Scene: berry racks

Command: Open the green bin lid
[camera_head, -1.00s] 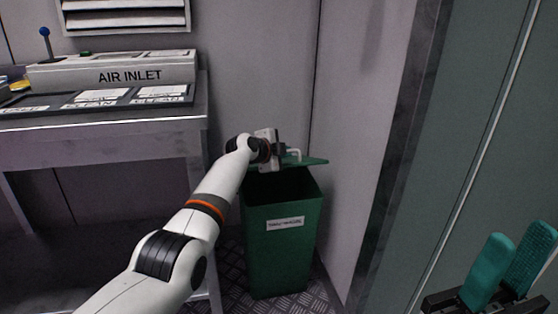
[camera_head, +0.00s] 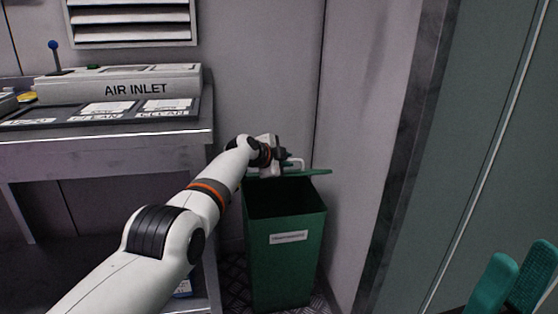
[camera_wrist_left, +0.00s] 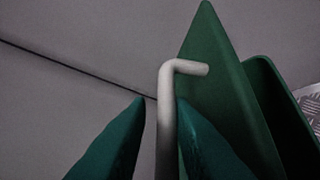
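The green bin (camera_head: 287,262) stands on the floor against the wall in the head view, its top uncovered and its dark inside showing. Its green lid (camera_head: 318,172) is raised at the back of the opening, seen nearly edge-on. It also shows in the left wrist view (camera_wrist_left: 222,85), tilted up from the bin. A pale bent handle (camera_wrist_left: 167,115) stands out from the lid. My left gripper (camera_head: 283,157) is at this handle, its teal fingers either side of it, with a gap at the left finger. My right gripper (camera_head: 513,283) is open and empty at the lower right.
A grey bench (camera_head: 105,150) with an AIR INLET panel (camera_head: 125,86) stands left of the bin. The wall and a dark door frame (camera_head: 400,180) lie close on the right. My left arm crosses the space before the bench.

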